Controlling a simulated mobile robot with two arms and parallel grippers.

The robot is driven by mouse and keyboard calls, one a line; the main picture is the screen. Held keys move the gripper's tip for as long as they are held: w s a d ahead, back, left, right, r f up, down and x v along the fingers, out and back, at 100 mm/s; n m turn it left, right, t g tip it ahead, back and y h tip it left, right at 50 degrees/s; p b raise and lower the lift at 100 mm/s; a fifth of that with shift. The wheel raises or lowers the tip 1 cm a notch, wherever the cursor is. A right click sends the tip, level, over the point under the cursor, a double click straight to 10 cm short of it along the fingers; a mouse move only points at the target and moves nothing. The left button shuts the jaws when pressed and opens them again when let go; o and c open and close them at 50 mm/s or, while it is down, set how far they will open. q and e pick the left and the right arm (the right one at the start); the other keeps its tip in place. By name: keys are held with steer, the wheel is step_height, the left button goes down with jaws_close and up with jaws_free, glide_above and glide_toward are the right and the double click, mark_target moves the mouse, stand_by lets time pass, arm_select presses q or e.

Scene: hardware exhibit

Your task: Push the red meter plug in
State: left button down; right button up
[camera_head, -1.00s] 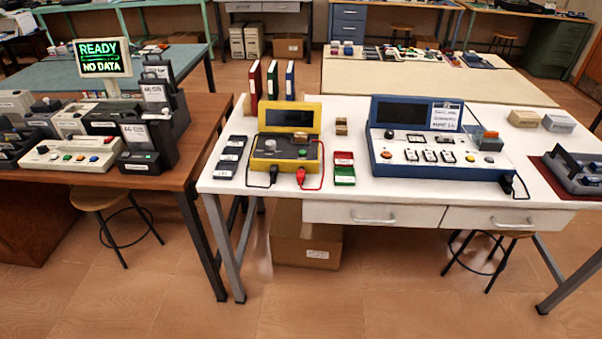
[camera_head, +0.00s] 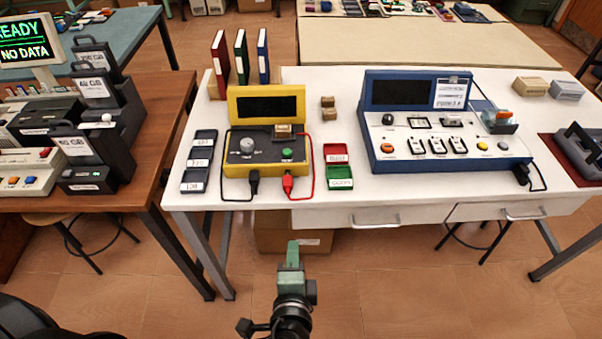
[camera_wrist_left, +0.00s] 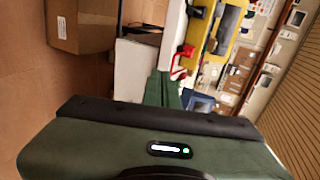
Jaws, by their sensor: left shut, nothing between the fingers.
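The red meter plug (camera_head: 288,183) sits at the front edge of the yellow meter (camera_head: 237,169), right of a black plug (camera_head: 254,182). A red lead runs from it up the meter's right side. I cannot tell how deep it is seated. My left gripper (camera_head: 293,247) is shut and empty, below and in front of the table edge, apart from the plug. In the left wrist view the gripper fingers (camera_wrist_left: 166,88) point toward the white table, with the red plug (camera_wrist_left: 189,50) and yellow meter (camera_wrist_left: 209,35) beyond. My right gripper is out of view.
The white table (camera_head: 400,195) also bears red and green trays (camera_head: 340,185), dark trays (camera_head: 198,163) and a blue console (camera_head: 400,165). A drawer (camera_head: 347,218) is in its front. A cardboard box (camera_head: 285,235) stands underneath. A wooden bench (camera_head: 150,160) stands left.

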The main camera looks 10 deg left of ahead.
arm_select(q)
step_height(320, 180, up, 4)
steer(key=w+a, duration=0.1)
steer(key=p, duration=0.3)
glide_toward(288, 187)
steer(key=shift+t, duration=0.4)
steer(key=x, duration=0.6)
steer(key=shift+w+f, duration=0.25)
steer(key=shift+f, duration=0.2)
